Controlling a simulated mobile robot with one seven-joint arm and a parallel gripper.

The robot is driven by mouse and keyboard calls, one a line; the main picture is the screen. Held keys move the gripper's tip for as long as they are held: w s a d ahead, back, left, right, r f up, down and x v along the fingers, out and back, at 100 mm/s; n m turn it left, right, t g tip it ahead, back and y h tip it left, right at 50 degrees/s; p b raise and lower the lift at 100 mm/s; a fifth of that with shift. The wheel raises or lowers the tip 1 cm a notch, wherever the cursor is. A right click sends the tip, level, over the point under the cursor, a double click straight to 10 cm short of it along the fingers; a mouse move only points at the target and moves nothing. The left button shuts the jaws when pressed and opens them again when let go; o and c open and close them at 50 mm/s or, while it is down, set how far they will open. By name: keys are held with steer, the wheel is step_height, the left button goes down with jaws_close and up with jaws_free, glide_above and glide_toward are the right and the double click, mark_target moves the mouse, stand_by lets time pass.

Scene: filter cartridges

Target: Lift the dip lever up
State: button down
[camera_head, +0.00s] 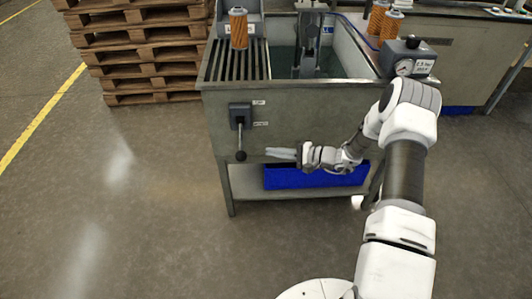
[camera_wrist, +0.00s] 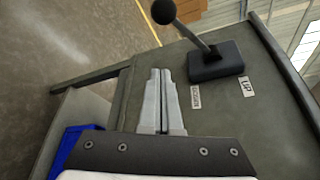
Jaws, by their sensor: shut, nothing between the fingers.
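The dip lever is a dark rod with a black ball knob (camera_head: 241,156) on a dark base box (camera_head: 240,115) on the front panel of the sink bench. In the head view the rod hangs down, with the knob at its lower end. The knob (camera_wrist: 163,11) and base (camera_wrist: 215,62) also show at the top of the wrist view. My gripper (camera_head: 270,153) is shut and empty, in front of the panel to the right of the knob and apart from it. In the wrist view its fingertips (camera_wrist: 160,72) are together, pointing towards the lever's side.
Labels reading "UP" (camera_wrist: 245,86) and "DOWN" (camera_wrist: 195,97) sit beside the lever base. A blue bin (camera_head: 310,177) is on the shelf below. An orange filter cartridge (camera_head: 238,28) stands over the grate (camera_head: 220,66). Wooden pallets (camera_head: 150,55) stand behind left. Floor at left is clear.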

mark_target(241, 140)
steer(key=a+b, duration=0.2)
steer(key=a, duration=0.5)
steer(key=shift+a, duration=0.4)
steer(key=shift+s+r, duration=0.1)
steer(key=shift+r, duration=0.1)
steer(key=shift+s+r+m+p, duration=0.2)
steer(key=shift+r+m+p, duration=0.1)
steer(key=shift+p, duration=0.1)
